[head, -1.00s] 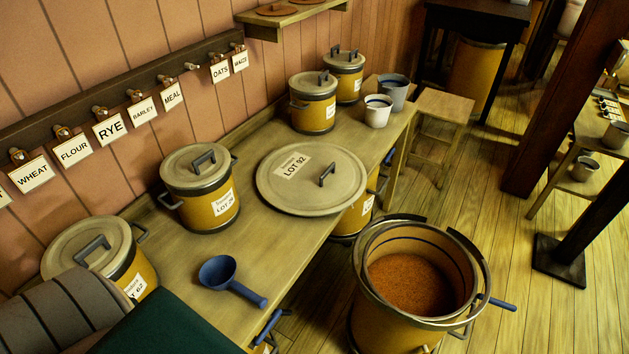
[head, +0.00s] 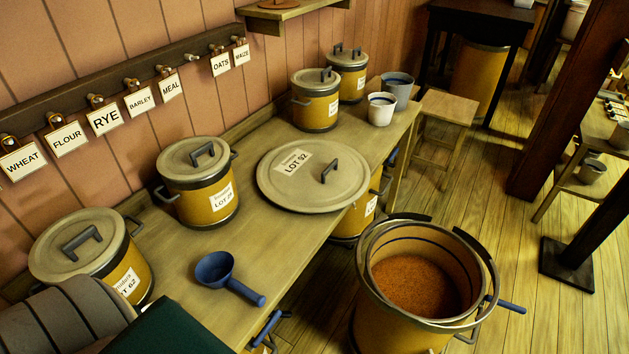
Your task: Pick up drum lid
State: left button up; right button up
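The drum lid (head: 277,191) is a large round grey-beige disc with a dark rim, a dark handle (head: 331,169) and a white LOT 92 label (head: 293,163). It lies flat on the wooden bench (head: 190,285) in the head view, its front right edge close to the bench edge. An open yellow drum (head: 378,325) with reddish-brown grain (head: 415,285) stands on the floor in front of the bench. Its rim has a dark ring with a blue lever. Neither of my grippers shows, and nothing touches the lid.
Lidded yellow drums (head: 208,204) stand left of the lid, others (head: 318,109) behind it. A blue scoop (head: 217,270) lies in front, and two cups (head: 381,110) stand at the bench's far end. A dark post (head: 560,110) and stool (head: 449,106) are at right. Floor boards between are bare.

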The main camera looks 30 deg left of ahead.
aim_at(307, 176)
jog(key=i+l+z, duration=0.3)
jog(key=l+z, duration=0.15)
jog(key=i+l+z, duration=0.45)
jog(key=l, duration=0.15)
jog(key=i+l+z, duration=0.25)
jog(key=i, duration=0.2)
jog(key=i+l+z, duration=0.2)
jog(key=i, duration=0.25)
jog(key=i+u, duration=0.95)
jog(key=i+j+u, duration=0.15)
jog(key=i+u, duration=1.05)
jog(key=i+l+u, duration=0.25)
jog(key=i+u, duration=0.4)
jog(key=u, duration=0.2)
jog(key=i+u, duration=0.2)
jog(key=u, duration=0.2)
jog(key=i+u, duration=0.2)
jog(key=u, duration=0.2)
jog(key=i+l+u, duration=0.15)
jog(key=u, duration=0.25)
jog(key=i+l+u, duration=0.2)
jog(key=u, duration=0.2)
jog(key=i+l+u, duration=0.45)
jog(key=l, duration=0.1)
